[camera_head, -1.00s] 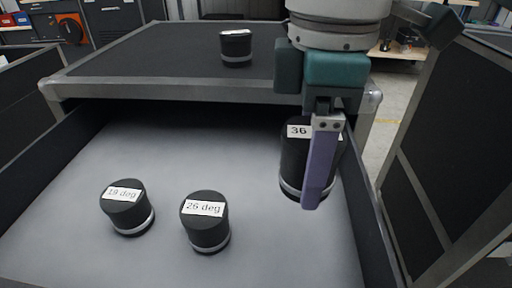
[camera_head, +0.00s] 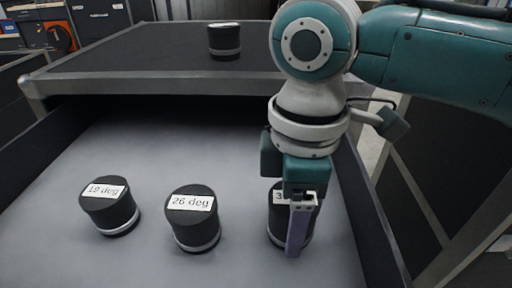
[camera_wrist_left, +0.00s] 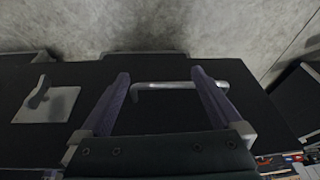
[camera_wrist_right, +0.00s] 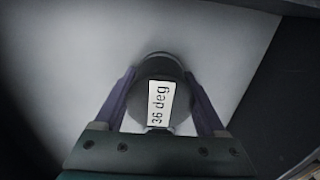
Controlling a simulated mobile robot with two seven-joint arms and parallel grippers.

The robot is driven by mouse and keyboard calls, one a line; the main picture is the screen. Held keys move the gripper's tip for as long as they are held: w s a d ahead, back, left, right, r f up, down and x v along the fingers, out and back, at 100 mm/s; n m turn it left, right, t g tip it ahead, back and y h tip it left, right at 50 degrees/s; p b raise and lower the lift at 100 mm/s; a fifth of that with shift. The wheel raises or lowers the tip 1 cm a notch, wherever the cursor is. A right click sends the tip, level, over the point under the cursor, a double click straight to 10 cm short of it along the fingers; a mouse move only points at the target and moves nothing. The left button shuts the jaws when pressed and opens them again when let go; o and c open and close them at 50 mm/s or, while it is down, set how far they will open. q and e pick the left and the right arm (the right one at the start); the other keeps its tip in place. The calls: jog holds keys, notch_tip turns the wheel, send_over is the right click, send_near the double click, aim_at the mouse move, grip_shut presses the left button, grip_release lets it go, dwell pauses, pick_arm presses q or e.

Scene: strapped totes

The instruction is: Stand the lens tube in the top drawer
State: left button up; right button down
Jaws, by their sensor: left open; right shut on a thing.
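My right gripper (camera_head: 298,225) is shut on the black lens tube labelled 36 deg (camera_wrist_right: 158,85), which stands upright inside the open drawer (camera_head: 120,160). The label shows fully in the right wrist view; in the head view the gripper hides part of the tube. Whether its base touches the drawer floor, I cannot tell. Two more tubes, 19 deg (camera_head: 110,208) and 26 deg (camera_head: 192,220), stand in the drawer to its left. Another tube (camera_head: 224,40) stands on the cabinet top. My left gripper (camera_wrist_left: 165,85) is open around a metal bar handle, with its fingers apart.
The metal handle (camera_wrist_left: 180,86) is on a dark front in the left wrist view, beside a grey latch plate (camera_wrist_left: 45,105). The cabinet top (camera_head: 150,60) has a metal rim above the drawer. The drawer's right wall (camera_head: 375,225) is close to the held tube.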

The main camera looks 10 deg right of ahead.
grip_release()
jog(key=shift+f, duration=0.1)
notch_tip(320, 180, up, 12)
jog(key=p, duration=0.3)
jog(key=shift+r, duration=0.2)
